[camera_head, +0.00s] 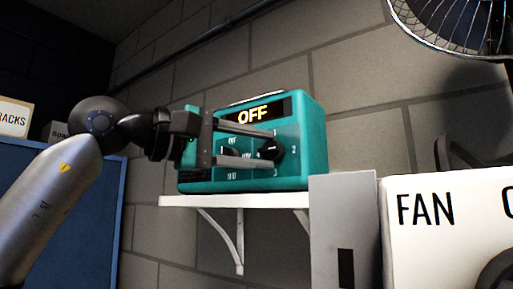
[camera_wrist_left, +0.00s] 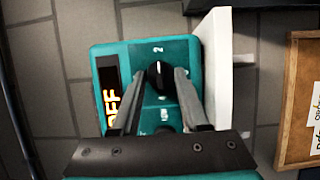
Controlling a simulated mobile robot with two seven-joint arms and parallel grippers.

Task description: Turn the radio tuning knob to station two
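The teal radio (camera_head: 315,130) stands on a white wall shelf, and its display (camera_head: 252,113) reads OFF. The black tuning knob (camera_head: 271,149) is on the right of its front, with the marks 1, 2 and 3 around it. It also shows in the left wrist view (camera_wrist_left: 158,74), below the mark 2. I cannot tell surely where its pointer stands. My left gripper (camera_head: 275,151) is open, with its fingertips on either side of the tuning knob; contact is unclear. In the left wrist view the fingertips (camera_wrist_left: 160,72) flank the knob. My right gripper is out of view.
A second, smaller black knob (camera_head: 231,154) is left of the tuning knob, partly behind my fingers. The white shelf (camera_head: 240,201) carries the radio. A white panel marked FAN (camera_head: 430,235) and a wire-caged fan (camera_head: 460,25) are at the right.

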